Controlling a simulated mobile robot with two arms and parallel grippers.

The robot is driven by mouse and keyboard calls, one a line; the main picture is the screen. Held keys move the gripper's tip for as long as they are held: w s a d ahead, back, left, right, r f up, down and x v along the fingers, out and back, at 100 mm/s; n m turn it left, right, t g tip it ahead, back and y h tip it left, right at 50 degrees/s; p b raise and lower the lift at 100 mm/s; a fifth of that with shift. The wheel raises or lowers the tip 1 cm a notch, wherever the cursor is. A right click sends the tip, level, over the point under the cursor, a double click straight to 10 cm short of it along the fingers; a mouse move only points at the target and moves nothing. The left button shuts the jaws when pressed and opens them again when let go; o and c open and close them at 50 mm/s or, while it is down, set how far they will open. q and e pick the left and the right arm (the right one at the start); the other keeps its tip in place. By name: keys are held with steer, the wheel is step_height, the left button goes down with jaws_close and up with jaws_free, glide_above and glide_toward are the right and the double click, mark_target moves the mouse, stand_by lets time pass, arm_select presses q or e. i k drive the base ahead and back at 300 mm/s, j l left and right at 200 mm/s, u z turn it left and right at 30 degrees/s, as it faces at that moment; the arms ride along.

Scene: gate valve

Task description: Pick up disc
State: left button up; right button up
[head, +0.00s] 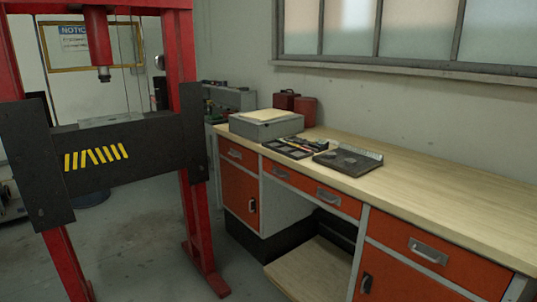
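A dark flat tray (368,160) with a raised back edge lies on the wooden workbench top. Small dark round shapes (345,160) show on it; one may be the disc, but they are too small to tell. Neither of my grippers is in the head view, so whether they hold anything is not shown.
The workbench (440,193) has orange drawers and runs along the right wall; its right part is clear. A black tool tray (290,148) and a grey box (266,125) stand left of the dark tray. A red press frame (188,150) stands at the left.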

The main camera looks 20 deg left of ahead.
mark_target(330, 156)
steer(key=u, duration=0.15)
steer(key=i+j+z, duration=0.1)
steer(key=z, duration=0.6)
steer(key=i+j+z, duration=0.2)
steer(key=j, duration=0.15)
steer(key=i+j+z, duration=0.2)
steer(key=j, duration=0.15)
steer(key=j+z, duration=0.2)
steer(key=j, duration=0.15)
steer(key=i+j+z, duration=0.2)
steer(key=j, duration=0.25)
steer(key=j+z, duration=0.2)
steer(key=j, duration=0.2)
